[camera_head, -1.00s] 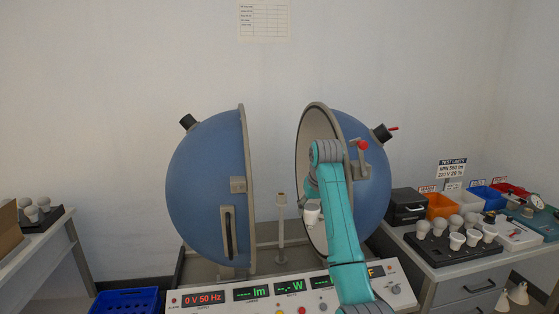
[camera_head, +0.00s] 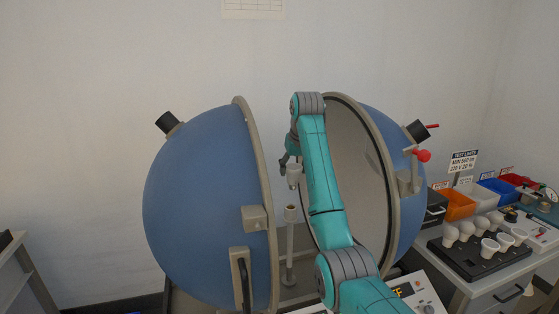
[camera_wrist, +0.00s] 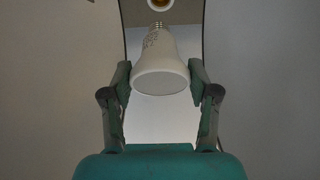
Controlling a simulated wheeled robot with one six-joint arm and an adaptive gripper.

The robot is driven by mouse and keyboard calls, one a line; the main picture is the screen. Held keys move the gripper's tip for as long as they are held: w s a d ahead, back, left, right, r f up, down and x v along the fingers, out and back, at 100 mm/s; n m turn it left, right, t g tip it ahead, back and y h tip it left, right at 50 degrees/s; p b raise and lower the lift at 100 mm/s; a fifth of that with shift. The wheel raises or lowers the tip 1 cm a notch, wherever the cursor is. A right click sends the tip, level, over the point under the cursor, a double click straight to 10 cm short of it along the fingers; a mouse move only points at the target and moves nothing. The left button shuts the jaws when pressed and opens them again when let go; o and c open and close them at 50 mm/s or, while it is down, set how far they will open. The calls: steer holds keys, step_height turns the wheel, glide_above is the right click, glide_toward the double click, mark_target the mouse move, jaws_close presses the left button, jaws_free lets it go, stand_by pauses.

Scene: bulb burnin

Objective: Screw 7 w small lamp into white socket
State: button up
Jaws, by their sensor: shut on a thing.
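A white lamp (camera_wrist: 162,62) is held between the fingers of my gripper (camera_wrist: 160,80) in the wrist view. Its broad face is toward the wrist and its metal screw base points away. The lamp also shows in the head view (camera_head: 294,177), below my gripper (camera_head: 289,160) and partly hidden by the arm. The pale socket (camera_head: 290,213) tops a thin post between the two sphere halves. The lamp is just above it, with a visible gap. In the wrist view the socket's brassy opening (camera_wrist: 160,3) shows at the top edge, beyond the screw base.
The blue sphere halves stand open, the left half (camera_head: 205,210) and the right half (camera_head: 392,140) flanking my arm. A side table at right holds a black tray (camera_head: 470,262) of several lamps, coloured bins (camera_head: 497,188) and a limits sign (camera_head: 464,161).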

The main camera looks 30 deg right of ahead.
mark_target(292, 184)
steer(key=shift+w+f, duration=0.1)
steer(key=shift+w, duration=0.35)
steer(key=shift+f, duration=2.9)
steer(key=shift+s+f, duration=0.1)
steer(key=shift+f, duration=0.95)
steer(key=o, duration=1.2)
steer(key=shift+o, duration=0.2)
